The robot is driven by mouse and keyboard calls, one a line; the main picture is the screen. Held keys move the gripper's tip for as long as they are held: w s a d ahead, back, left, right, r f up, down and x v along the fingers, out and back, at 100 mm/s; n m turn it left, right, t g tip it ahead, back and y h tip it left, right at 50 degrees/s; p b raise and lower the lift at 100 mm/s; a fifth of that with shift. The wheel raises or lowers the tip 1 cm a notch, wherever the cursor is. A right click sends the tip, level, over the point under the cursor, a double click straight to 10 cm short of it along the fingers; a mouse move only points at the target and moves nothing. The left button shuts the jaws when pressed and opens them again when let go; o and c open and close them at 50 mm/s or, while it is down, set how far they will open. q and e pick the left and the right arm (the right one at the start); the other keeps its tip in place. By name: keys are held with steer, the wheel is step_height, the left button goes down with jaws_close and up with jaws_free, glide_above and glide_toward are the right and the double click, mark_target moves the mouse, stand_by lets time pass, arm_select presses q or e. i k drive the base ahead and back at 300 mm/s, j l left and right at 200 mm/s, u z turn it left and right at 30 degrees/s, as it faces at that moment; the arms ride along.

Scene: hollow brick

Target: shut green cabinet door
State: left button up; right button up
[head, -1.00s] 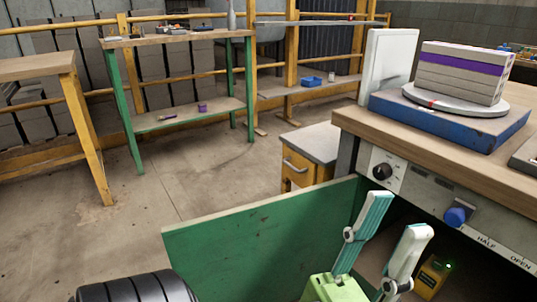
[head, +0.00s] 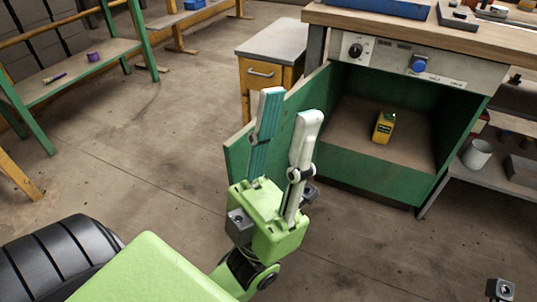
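The green cabinet (head: 345,175) stands open under the workbench, and its inside shows. Its green door (head: 236,152) stands swung out from the cabinet's left side. My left gripper (head: 289,103) is in front of the door and covers much of it. Its two fingers point up and are spread apart with nothing between them. I cannot tell whether a finger touches the door. Of my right arm only a small dark piece shows at the lower right corner; the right gripper's fingers are not in view.
A yellow device (head: 384,127) with a small green light stands inside the cabinet. The control panel (head: 420,66) with a black dial and blue knob is above the opening. A yellow drawer unit (head: 267,72) stands behind the door. A white mug (head: 477,153) sits on the right shelf.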

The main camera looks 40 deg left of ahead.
mark_target(310, 93)
steer(key=j+z, duration=0.15)
steer(key=j, duration=0.4)
steer(key=k+j+z, duration=0.15)
steer(key=j, duration=0.35)
steer(key=j+z, duration=0.1)
steer(key=j, duration=0.4)
steer(key=k+j+z, duration=0.15)
steer(key=j, duration=0.35)
steer(key=j+z, duration=0.1)
steer(key=j, duration=0.4)
steer(key=i+j, duration=0.1)
steer(key=j, duration=0.4)
steer(key=k+j+z, duration=0.15)
steer(key=j, duration=0.2)
steer(key=k+j+z, duration=0.15)
steer(key=k+j, duration=0.05)
steer(key=j, duration=0.15)
